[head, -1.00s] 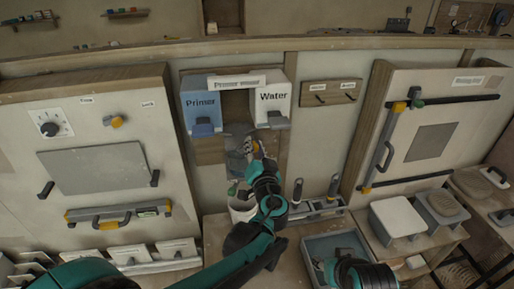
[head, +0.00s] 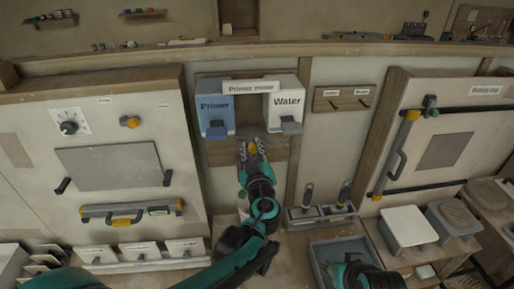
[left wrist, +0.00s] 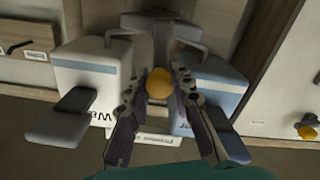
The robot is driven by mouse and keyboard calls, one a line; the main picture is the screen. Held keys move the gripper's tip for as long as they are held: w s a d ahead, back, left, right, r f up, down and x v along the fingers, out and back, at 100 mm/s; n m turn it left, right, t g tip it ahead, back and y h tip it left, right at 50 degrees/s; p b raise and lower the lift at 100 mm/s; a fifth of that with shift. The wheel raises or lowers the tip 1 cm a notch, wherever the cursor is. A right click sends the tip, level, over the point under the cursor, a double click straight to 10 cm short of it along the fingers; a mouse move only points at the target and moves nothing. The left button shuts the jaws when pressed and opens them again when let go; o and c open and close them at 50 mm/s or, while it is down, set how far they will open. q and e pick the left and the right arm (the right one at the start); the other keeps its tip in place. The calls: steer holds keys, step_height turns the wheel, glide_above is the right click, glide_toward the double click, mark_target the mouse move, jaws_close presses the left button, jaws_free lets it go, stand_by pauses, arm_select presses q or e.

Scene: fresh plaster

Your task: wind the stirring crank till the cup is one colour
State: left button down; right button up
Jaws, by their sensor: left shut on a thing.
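The primer mixer has a blue Primer box (head: 215,112) and a white Water box (head: 286,100) side by side on the wall. A yellow crank knob (head: 252,147) shows below and between them. My left gripper (head: 251,152) is at the knob. In the left wrist view its fingers are shut on the yellow knob (left wrist: 158,83), with a grey crossbar (left wrist: 165,25) above. The mixing cup is hidden behind my left arm, so its colour cannot be seen. My right gripper (head: 328,268) is at the bottom, over the grey tray, mostly hidden by its arm.
A rack with two tools (head: 320,212) stands right of my left arm. A grey tray (head: 342,248) lies in front of it. Panels with handles flank the mixer: one left (head: 110,165), one right (head: 445,150). A white-topped block (head: 408,226) sits at right.

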arm_select(q)
steer(key=shift+s+a+f+n+b, duration=0.1)
steer(key=shift+a+f+n+b, duration=0.3)
steer(key=shift+n, duration=1)
steer(key=shift+s+a+f+n+p, duration=0.2)
steer(key=shift+a+n, duration=0.45)
steer(key=shift+n, duration=0.75)
steer(key=shift+s+a+f+n+b, duration=0.1)
steer(key=shift+a+f+n+b, duration=0.35)
steer(key=shift+n, duration=0.95)
steer(key=shift+r, duration=0.1)
steer(key=c, duration=1.3)
jaws_free()
steer(key=shift+w, duration=0.1)
steer(key=s+d, duration=0.2)
steer(key=s, duration=1)
steer(key=shift+w+d, duration=0.1)
steer(key=shift+d, duration=0.05)
